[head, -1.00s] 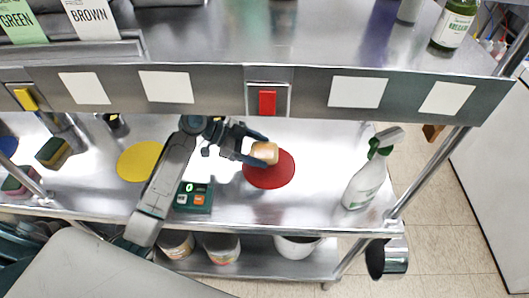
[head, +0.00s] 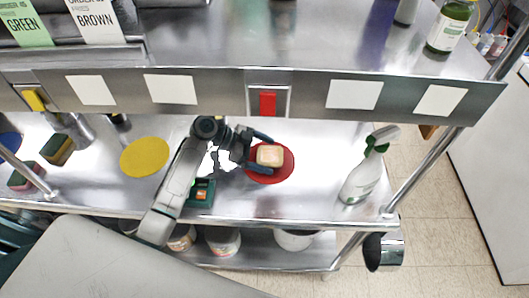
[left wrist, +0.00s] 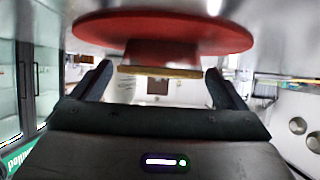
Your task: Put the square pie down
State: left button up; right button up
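The square pie (head: 270,156), small and tan-topped, rests on the red round mat (head: 285,174) on the steel counter. My left gripper (head: 263,153) is open, its two dark fingers spread on either side of the pie. In the left wrist view the pie (left wrist: 160,72) shows between the fingertips with a gap on each side. The red mat (left wrist: 165,25) is against the pie there, and the picture appears upside down. My right gripper is not in view.
A yellow round mat (head: 145,157) and a small scale (head: 201,194) lie left of the red mat. A spray bottle (head: 364,172) stands to the right. A shelf edge with a red switch (head: 267,103) overhangs the back. Counter between red mat and bottle is clear.

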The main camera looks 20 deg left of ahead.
pick_arm(q)
jog(key=shift+r, duration=0.15)
jog(key=shift+a, duration=0.25)
jog(key=b+v, duration=0.4)
jog(key=v, duration=0.6)
jog(key=shift+s+a+r+b, duration=0.1)
jog(key=shift+s+a+b, duration=0.05)
jog(key=shift+a+b, duration=0.15)
jog(key=shift+s+a+r, duration=0.1)
jog(key=shift+a+r, duration=0.15)
jog(key=shift+r, duration=0.1)
dwell(1.1)
